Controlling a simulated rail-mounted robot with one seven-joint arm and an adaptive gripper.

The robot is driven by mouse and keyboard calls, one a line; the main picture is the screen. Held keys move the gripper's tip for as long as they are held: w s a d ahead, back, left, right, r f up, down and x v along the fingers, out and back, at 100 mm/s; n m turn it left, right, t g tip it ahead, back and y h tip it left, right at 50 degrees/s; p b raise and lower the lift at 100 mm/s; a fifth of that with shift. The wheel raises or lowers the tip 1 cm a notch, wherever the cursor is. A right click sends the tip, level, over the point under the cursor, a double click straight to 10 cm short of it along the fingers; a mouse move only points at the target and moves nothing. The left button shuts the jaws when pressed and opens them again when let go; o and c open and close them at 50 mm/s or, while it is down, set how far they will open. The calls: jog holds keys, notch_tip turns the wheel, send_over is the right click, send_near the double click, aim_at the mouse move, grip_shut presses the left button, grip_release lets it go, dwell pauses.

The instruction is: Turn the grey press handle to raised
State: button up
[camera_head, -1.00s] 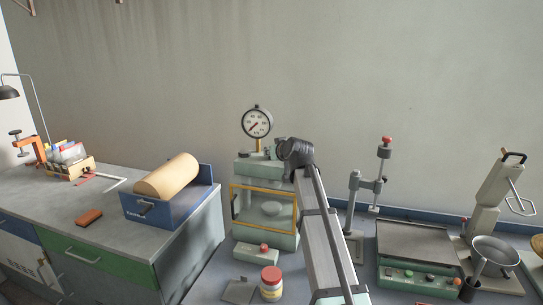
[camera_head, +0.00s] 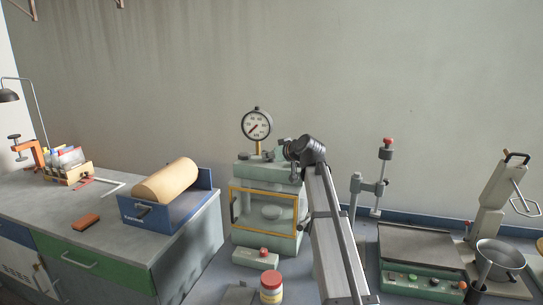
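The pale green press (camera_head: 268,242) stands on the bench in the middle, with a yellow-framed window and a round dial gauge (camera_head: 257,124) on top. I cannot clearly make out its grey handle; my arm covers the press's upper right side. To the right, a grey column stand (camera_head: 357,190) carries an upright rod with a red knob (camera_head: 388,142). My arm rises from the bottom, and its dark end joint is at the press's upper right corner. My gripper (camera_head: 295,168) is partly hidden there; its fingers are too small and dark to read, and I cannot tell whether it touches anything.
A blue box with a tan roll (camera_head: 166,180) stands on the left bench (camera_head: 70,210).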

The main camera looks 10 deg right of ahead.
dwell(0.3)
jog(key=v, duration=1.2)
